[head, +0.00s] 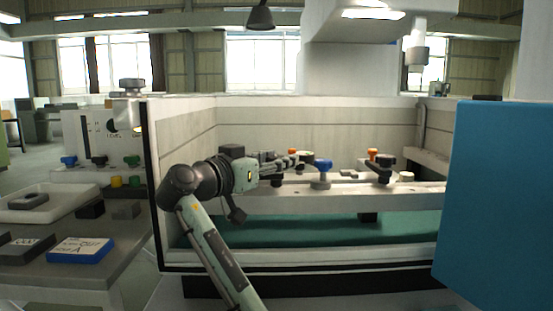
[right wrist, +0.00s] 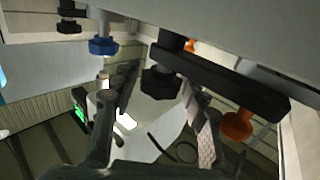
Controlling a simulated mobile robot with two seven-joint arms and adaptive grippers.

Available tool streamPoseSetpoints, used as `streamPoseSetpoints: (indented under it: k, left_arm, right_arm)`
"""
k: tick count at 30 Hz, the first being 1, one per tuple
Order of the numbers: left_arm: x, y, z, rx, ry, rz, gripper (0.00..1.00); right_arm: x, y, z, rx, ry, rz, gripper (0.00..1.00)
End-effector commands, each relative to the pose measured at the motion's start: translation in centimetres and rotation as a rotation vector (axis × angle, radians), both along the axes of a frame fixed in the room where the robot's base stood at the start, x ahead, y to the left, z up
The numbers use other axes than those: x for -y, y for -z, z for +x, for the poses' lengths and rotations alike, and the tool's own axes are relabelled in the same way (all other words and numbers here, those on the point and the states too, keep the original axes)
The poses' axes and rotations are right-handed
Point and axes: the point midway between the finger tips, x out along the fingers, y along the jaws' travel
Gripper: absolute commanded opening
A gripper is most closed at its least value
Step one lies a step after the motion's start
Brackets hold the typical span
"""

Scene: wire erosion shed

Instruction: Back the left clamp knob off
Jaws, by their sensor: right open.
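The left clamp on the work rail shows in the right wrist view as a black bar (right wrist: 235,78) with a black knob (right wrist: 160,83) at one end and an orange knob (right wrist: 238,125) at the other. In the head view the orange knob (head: 292,151) shows just behind my right gripper (head: 298,161). In the right wrist view my right gripper (right wrist: 163,86) is open, with one finger on either side of the black knob. I cannot tell whether the fingers touch it. In the head view my gripper partly hides this clamp. My left gripper is out of view.
A blue knob (head: 322,166) stands close to the right of my gripper. The right clamp (head: 384,162) is farther along the rail (head: 340,199). A blue panel (head: 500,200) blocks the right side. A side table (head: 110,265) with trays is at left.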

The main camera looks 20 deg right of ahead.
Motion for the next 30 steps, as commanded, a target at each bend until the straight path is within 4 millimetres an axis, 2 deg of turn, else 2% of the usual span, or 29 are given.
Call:
streamPoseSetpoints:
  k: [2, 12, 16, 21, 24, 30]
  left_arm:
    - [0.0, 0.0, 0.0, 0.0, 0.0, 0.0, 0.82]
    - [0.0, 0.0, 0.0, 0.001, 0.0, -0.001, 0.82]
    - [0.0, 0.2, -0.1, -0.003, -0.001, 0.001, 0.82]
    - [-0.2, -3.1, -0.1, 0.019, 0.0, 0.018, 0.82]
    - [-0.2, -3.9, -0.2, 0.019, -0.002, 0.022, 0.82]
    - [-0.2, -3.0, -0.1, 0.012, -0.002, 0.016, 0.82]
  right_arm:
    - [0.0, 0.0, 0.0, 0.0, 0.0, 0.0, 0.44]
    - [0.0, 0.0, 0.0, 0.0, 0.0, 0.0, 0.05]
    - [0.0, 0.3, 0.0, -0.001, -0.027, 0.002, 0.05]
    - [0.0, 0.5, -0.1, 0.001, -0.176, 0.007, 0.05]
    - [0.0, 0.2, -0.1, 0.001, -0.284, 0.007, 0.05]
    - [0.0, 0.0, 0.0, 0.0, -0.413, 0.001, 0.05]
